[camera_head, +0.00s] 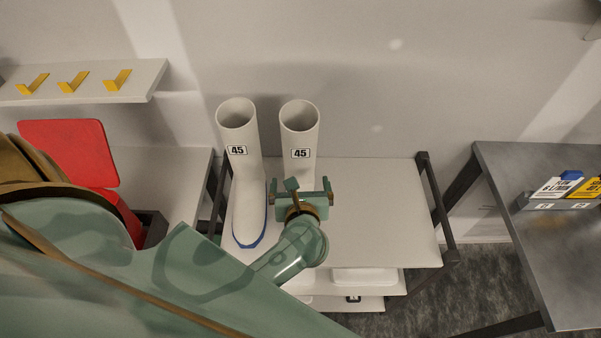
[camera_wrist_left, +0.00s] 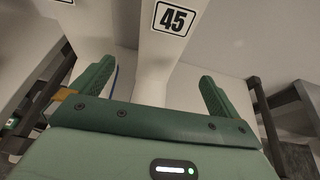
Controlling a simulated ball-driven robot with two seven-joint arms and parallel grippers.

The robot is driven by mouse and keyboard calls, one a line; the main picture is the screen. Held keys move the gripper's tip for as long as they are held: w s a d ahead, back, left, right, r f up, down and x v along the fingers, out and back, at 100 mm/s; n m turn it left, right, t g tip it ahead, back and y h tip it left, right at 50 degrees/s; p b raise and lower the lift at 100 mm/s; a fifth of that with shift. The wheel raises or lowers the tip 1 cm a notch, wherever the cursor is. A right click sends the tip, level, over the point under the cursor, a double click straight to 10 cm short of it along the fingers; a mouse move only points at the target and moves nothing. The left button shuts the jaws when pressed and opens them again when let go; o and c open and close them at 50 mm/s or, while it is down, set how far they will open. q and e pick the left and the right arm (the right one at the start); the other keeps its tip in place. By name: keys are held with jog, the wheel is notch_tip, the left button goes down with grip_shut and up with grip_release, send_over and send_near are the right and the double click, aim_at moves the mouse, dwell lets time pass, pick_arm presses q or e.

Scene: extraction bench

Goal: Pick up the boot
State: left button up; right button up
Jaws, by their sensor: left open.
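Two tall white boots stand upright side by side on a light shelf, each with a "45" label. The left boot (camera_head: 245,170) shows its whole shape, with a blue sole edge. The right boot (camera_head: 300,135) shows its shaft; its foot is hidden behind my left gripper (camera_head: 304,188). That gripper is open and sits in front of the right boot. In the left wrist view, the right boot (camera_wrist_left: 165,50) rises between the two spread green fingers. I cannot tell whether they touch it. My right gripper is not in view.
The shelf (camera_head: 380,200) is clear to the right of the boots. A metal table (camera_head: 530,220) with a card holder (camera_head: 560,203) stands at the far right. A wall rack with yellow hooks (camera_head: 75,82) and a red panel (camera_head: 70,150) are at the left.

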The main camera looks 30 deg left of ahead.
aim_at(300, 168)
pick_arm(q)
jog(key=b+x, duration=0.1)
jog(key=x, duration=0.4)
jog(key=shift+w+f, duration=0.25)
jog(key=shift+w+a, duration=0.1)
jog(key=shift+a, duration=0.05)
jog(key=shift+w+a+f+b, duration=0.15)
jog(key=shift+w+b, duration=0.1)
jog(key=shift+b, duration=0.25)
jog(key=b+x, duration=0.2)
jog(key=x, duration=0.2)
jog(key=shift+f, duration=0.15)
jog(key=shift+w, duration=0.2)
jog(key=shift+s, duration=0.1)
jog(key=shift+r, duration=0.2)
jog(key=c, duration=1.8)
